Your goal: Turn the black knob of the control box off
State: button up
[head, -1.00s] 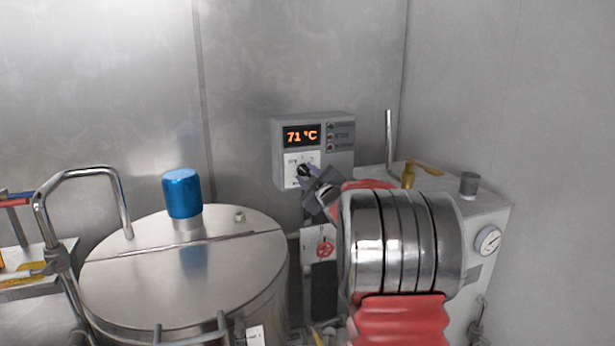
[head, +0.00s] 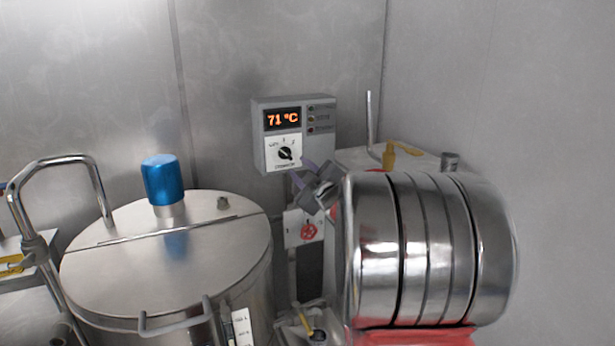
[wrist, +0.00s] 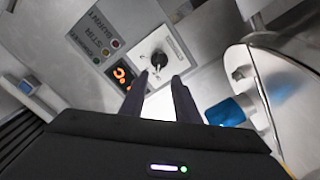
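The grey control box (head: 293,134) is on the back wall and its orange display reads 71 °C. Its black knob (head: 285,153) sits on a white plate below the display. I cannot tell its exact setting. In the wrist view the knob (wrist: 159,60) lies just beyond the fingertips, in line with the gap between them. My gripper (head: 302,176) is right of and below the knob in the head view, and looks apart from it. In the wrist view my gripper (wrist: 158,78) has its two fingers spread with nothing between them.
A steel tank (head: 165,260) with a blue cap (head: 161,180) stands at the left.

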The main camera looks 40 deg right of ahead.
jog(key=shift+v, duration=2.1)
jog(key=s+d+f+m+g+h, duration=0.35)
jog(key=s+f+m+g, duration=0.2)
jog(key=f, duration=0.35)
jog(key=s+a+f+m+g+y, duration=0.2)
jog(key=s+a+f+m+g, duration=0.1)
jog(key=s+a+f+g, duration=0.15)
jog(key=s+a+y, duration=0.2)
jog(key=s+a, duration=0.3)
jog(key=a, duration=0.6)
jog(key=s+a+n+g+y, duration=0.1)
jog(key=s+a, duration=0.4)
jog(key=a, duration=0.7)
jog(key=s+a+n+y, duration=0.1)
jog(key=s+a+y, duration=0.2)
jog(key=a, duration=0.9)
jog(key=shift+s+r+g, duration=0.3)
jog(key=shift+s+g, duration=0.1)
jog(key=shift+s, duration=1.2)
jog(key=shift+n+y, duration=0.25)
